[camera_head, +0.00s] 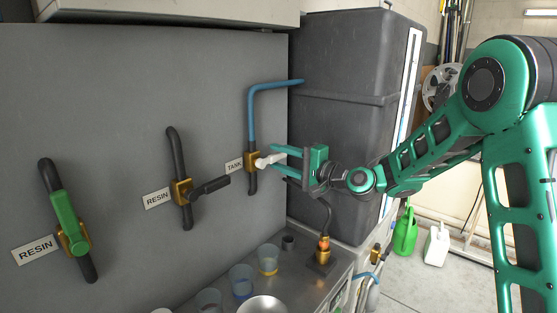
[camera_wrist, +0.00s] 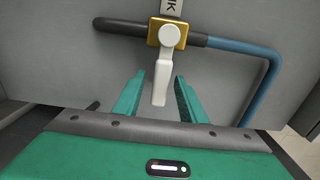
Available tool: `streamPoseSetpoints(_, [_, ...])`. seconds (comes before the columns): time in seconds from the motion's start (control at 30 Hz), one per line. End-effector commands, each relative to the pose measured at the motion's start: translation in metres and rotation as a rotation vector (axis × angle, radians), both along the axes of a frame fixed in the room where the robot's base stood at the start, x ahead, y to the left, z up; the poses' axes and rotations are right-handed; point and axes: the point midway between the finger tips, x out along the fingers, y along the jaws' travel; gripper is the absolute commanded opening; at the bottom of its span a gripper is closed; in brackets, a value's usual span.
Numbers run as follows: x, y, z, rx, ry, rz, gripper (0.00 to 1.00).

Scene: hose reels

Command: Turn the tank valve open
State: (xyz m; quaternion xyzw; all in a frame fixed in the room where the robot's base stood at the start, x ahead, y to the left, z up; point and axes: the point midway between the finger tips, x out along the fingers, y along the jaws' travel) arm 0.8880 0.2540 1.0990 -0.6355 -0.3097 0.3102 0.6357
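The tank valve has a brass body (camera_head: 252,161) and a white lever handle (camera_head: 270,159), beside the TANK label (camera_head: 235,165) on the grey panel. A blue pipe (camera_head: 251,110) rises above it and a black pipe runs below. The handle sticks out from the valve toward my gripper (camera_head: 283,164). In the wrist view, the white handle (camera_wrist: 162,75) hangs from the brass body (camera_wrist: 158,26), its free end between the two green fingers of my gripper (camera_wrist: 157,97). Gaps show on both sides of the handle, so the fingers are open around its end.
Two RESIN valves are left of it, one with a black handle (camera_head: 210,186), one with a green handle (camera_head: 66,220). Several cups and a metal bowl (camera_head: 262,305) stand on the counter below. A dark tank (camera_head: 340,110) stands behind my gripper.

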Motion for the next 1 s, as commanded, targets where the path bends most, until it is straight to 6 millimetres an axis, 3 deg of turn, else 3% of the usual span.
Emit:
streamPoseSetpoints(0.43, [0.007,0.009,0.0,0.0,0.0,0.0,0.38])
streamPoseSetpoints(0.6, [0.007,0.009,0.0,-0.001,0.001,0.0,0.0])
streamPoseSetpoints(0.7, [0.007,0.002,-0.001,0.0,0.003,-0.001,0.0])
streamPoseSetpoints(1.0, [0.001,0.025,0.001,-0.02,-0.024,0.019,0.0])
